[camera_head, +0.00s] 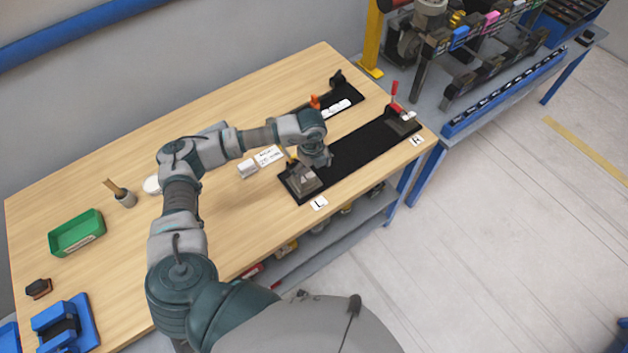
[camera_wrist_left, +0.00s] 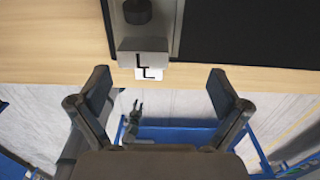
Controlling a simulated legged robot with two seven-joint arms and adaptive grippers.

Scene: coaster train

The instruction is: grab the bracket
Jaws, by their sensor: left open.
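A grey metal piece, which looks like the bracket (camera_head: 303,181), sits at the L end of a long black mat (camera_head: 352,149). In the left wrist view a grey metal part (camera_wrist_left: 143,44) with a round black knob (camera_wrist_left: 138,11) shows near the table edge, beside the black mat. My left gripper (camera_head: 318,160) is just above and beside this L end, partly covering it. In the left wrist view the left gripper (camera_wrist_left: 159,78) has its fingers spread, with nothing between them; the metal part is ahead of the tips.
A red-handled clamp (camera_head: 396,95) stands at the mat's R end. A smaller black mat (camera_head: 340,103) with an orange item lies behind.

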